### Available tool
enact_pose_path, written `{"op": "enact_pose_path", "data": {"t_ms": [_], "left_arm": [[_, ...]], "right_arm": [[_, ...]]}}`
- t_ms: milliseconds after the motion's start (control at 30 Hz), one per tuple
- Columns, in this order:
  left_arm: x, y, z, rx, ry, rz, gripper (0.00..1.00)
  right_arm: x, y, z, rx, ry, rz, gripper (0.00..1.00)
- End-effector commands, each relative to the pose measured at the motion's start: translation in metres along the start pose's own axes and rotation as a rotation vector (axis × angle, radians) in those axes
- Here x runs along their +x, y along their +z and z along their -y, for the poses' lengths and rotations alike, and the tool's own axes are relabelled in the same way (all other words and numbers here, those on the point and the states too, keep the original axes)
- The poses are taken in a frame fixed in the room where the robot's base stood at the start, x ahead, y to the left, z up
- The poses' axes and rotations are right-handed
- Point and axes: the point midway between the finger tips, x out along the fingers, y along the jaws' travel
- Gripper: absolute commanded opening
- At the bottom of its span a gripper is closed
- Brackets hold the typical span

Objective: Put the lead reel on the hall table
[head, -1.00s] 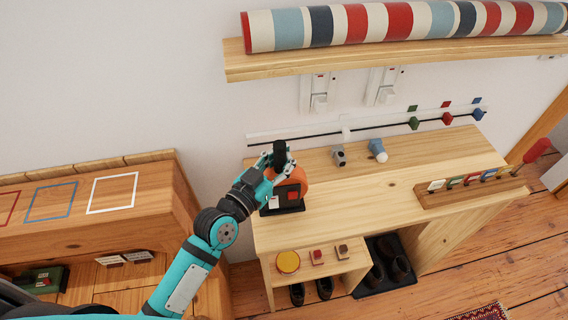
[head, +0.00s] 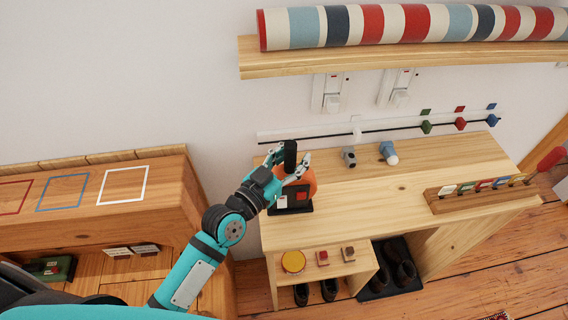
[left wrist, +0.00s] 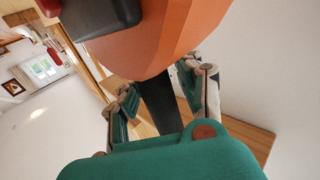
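The lead reel (head: 309,182), orange with a black base and black upright handle, is at the left end of the light wooden table (head: 360,215). Its base looks at table-top level; I cannot tell whether it touches. My left gripper (head: 290,165) is at the handle (head: 290,152), one finger on each side. In the left wrist view the orange reel body (left wrist: 160,45) fills the top. My right gripper is not in view.
A grey item (head: 349,156) and a blue-white item (head: 388,152) stand at the table's back. A rack (head: 480,195) with coloured tags is at its right. A shelf with a striped roll (head: 410,25) hangs above. A wooden bench (head: 70,215) with outlined squares stands left.

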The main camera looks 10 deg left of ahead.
Motion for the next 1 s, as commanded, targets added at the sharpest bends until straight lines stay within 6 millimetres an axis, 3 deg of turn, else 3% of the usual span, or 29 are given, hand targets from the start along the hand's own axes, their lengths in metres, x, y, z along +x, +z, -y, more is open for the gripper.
{"op": "enact_pose_path", "data": {"t_ms": [167, 400, 600, 1000], "left_arm": [[-0.027, 0.004, 0.000, 0.002, 0.001, 0.004, 0.36], [-0.080, 0.005, 0.000, 0.002, 0.002, 0.005, 0.36], [-0.110, 0.003, 0.000, 0.001, 0.001, 0.003, 0.36], [-0.119, 0.000, 0.000, 0.000, 0.001, 0.000, 0.36]], "right_arm": [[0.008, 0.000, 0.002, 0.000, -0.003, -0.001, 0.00], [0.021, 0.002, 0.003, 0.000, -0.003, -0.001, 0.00], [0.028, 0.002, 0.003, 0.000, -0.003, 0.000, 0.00], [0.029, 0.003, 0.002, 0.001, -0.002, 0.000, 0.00]]}}
